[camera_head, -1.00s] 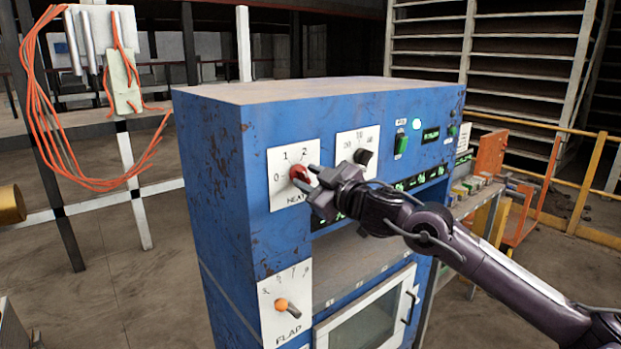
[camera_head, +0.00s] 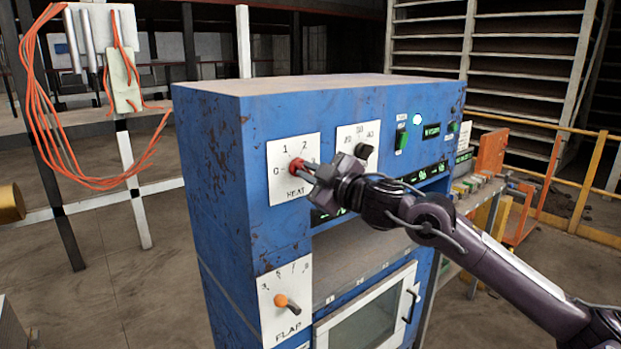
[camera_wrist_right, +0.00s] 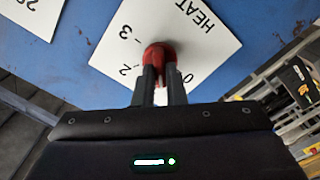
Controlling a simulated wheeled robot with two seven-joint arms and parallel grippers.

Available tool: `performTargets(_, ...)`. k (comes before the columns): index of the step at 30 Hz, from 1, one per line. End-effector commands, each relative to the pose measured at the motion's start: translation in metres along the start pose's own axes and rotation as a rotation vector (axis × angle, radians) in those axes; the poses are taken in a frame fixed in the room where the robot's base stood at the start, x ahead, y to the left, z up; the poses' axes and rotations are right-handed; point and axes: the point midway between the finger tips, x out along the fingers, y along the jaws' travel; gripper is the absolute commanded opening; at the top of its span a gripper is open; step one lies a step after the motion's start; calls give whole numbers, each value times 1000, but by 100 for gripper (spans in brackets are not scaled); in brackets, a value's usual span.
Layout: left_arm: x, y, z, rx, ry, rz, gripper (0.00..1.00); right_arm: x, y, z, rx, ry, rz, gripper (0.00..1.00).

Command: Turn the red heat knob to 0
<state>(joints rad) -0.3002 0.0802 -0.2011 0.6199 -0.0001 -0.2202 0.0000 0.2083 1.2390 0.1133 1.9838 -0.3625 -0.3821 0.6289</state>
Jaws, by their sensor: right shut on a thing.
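The red heat knob (camera_head: 297,167) sits on a white plate (camera_head: 285,188) marked HEAT with numbers, at the upper left of the blue cabinet's front. My right gripper (camera_head: 306,171) is shut on the knob from the front right. In the right wrist view the red knob (camera_wrist_right: 159,54) sits between the two dark fingers (camera_wrist_right: 160,80), with the 0 close by on the right. The fingers hide part of the dial, so I cannot tell exactly which number the knob points to. My left gripper is not in view.
The blue cabinet (camera_head: 223,170) also carries a black knob (camera_head: 363,151), green switches (camera_head: 401,139), and an orange FLAP lever (camera_head: 281,301) below. A windowed door (camera_head: 365,320) is under the open recess. Orange cables (camera_head: 45,110) hang at the left.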

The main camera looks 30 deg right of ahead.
Motion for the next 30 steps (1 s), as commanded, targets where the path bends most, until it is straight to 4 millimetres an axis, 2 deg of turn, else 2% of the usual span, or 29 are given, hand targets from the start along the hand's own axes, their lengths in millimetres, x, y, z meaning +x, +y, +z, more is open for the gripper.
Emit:
performTargets(1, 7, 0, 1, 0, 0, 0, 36, 0, -2, 2, -43, 1, 2, 0)
performTargets(12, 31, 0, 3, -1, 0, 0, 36, 0, -3, 2, -395, 1, 1, 0)
performTargets(21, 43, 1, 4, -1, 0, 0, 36, 0, -4, 2, -637, 0, 0, 0)
performTargets(30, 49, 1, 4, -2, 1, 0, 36, 0, -4, 2, -781, -1, -2, 0)
